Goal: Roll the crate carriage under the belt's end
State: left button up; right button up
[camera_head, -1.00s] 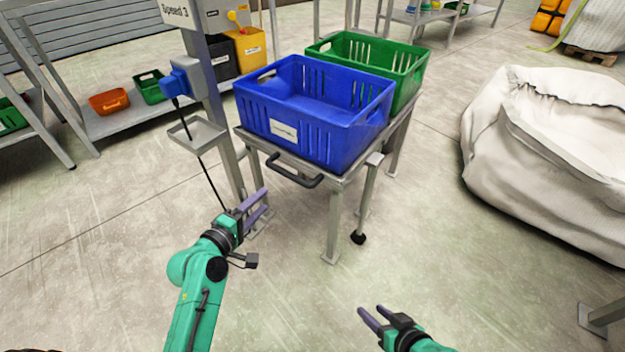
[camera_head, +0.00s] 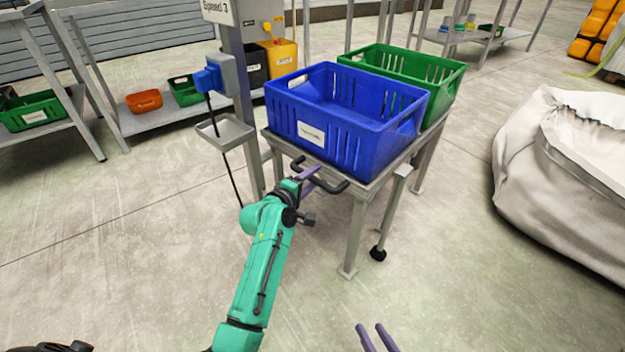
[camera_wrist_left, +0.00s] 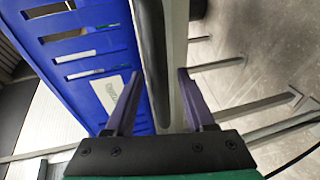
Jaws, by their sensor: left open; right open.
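The carriage is a grey metal frame (camera_head: 362,187) with a black bar handle (camera_head: 330,185) on its near side. A blue crate (camera_head: 345,120) and a green crate (camera_head: 408,70) stand on it, the blue one nearer. My left gripper (camera_head: 310,180) is at the handle, open. In the left wrist view the dark handle bar (camera_wrist_left: 152,60) runs between the two open fingers (camera_wrist_left: 160,100), with gaps visible on both sides. My right gripper (camera_head: 376,338) is open and empty at the bottom edge, apart from the carriage. I cannot identify the belt's end.
A post with a blue box (camera_head: 213,80) and a small grey tray (camera_head: 225,132) stands left of the carriage. A large white sack (camera_head: 570,170) is at right. Shelves with bins (camera_head: 145,101) are at the back left. The floor in front is clear.

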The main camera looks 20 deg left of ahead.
pick_arm(q)
grip_shut()
jog(key=shift+f, duration=0.1)
dwell(1.2)
